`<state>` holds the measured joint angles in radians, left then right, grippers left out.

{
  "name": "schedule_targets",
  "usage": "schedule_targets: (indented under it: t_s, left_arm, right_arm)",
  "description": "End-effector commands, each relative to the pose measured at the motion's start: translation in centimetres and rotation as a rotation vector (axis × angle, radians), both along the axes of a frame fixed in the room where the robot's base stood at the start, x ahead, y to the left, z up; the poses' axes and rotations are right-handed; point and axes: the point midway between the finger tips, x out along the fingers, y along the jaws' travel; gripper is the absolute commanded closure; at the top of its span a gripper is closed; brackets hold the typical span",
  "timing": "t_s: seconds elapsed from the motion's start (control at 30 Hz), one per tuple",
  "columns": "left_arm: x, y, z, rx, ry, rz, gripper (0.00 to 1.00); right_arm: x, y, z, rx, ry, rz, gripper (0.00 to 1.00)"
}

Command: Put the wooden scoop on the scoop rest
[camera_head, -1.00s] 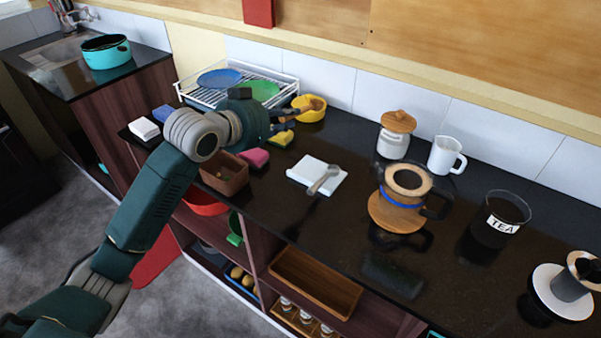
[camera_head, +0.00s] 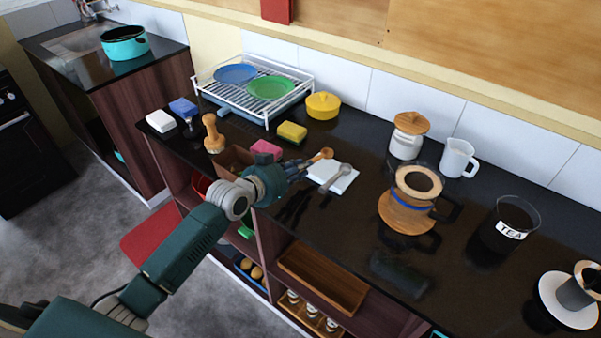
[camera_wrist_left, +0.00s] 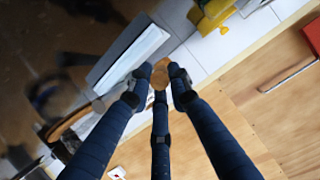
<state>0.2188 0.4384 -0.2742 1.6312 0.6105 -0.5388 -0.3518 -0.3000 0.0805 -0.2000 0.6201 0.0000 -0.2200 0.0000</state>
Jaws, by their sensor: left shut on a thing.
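The wooden scoop (camera_head: 326,153) is in my left gripper (camera_head: 304,164), held at the left edge of a white square tile (camera_head: 345,182). My left gripper is shut on it; whether the scoop touches the tile cannot be told. A grey spoon (camera_head: 338,176) lies across the tile. The tile looks like the scoop rest, though nothing marks it as such. In the left wrist view the scoop's round wooden end (camera_wrist_left: 160,76) shows between the fingertips, with its handle hidden. My right gripper is not in view.
The coffee maker (camera_head: 402,216) on its wooden base stands right of the tile. A lidded jar (camera_head: 406,145) and a white mug (camera_head: 457,160) are behind it. A yellow pot (camera_head: 322,112), a sponge (camera_head: 292,132) and a dish rack (camera_head: 297,88) are at the back.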

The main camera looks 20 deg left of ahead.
Motion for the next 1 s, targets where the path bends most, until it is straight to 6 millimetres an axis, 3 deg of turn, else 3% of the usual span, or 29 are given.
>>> schedule_targets:
  t_s: [0.13, 0.37, 0.4, 0.5, 0.87, 1.0]
  left_arm:
    - [0.0, 0.0, -1.9, 0.0, 0.005, -0.001, 1.0]
    - [0.0, 0.0, -2.5, 0.0, 0.002, 0.0, 1.0]
    - [0.0, 0.0, -2.5, 0.0, 0.002, 0.0, 0.79]
    - [0.0, 0.0, -2.5, 0.0, 0.002, 0.0, 0.62]
    - [0.0, -0.1, -3.0, -0.002, 0.002, 0.0, 0.62]
    - [-1.5, 0.6, -2.4, 0.004, 0.002, -0.001, 0.62]
  right_arm:
    - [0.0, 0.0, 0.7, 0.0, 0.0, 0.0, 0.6]
    - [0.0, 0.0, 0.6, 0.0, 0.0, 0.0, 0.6]
    - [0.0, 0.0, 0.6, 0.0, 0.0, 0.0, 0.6]
    - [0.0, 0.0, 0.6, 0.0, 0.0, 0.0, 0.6]
    - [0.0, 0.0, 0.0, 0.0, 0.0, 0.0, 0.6]
    - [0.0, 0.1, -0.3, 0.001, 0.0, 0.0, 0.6]
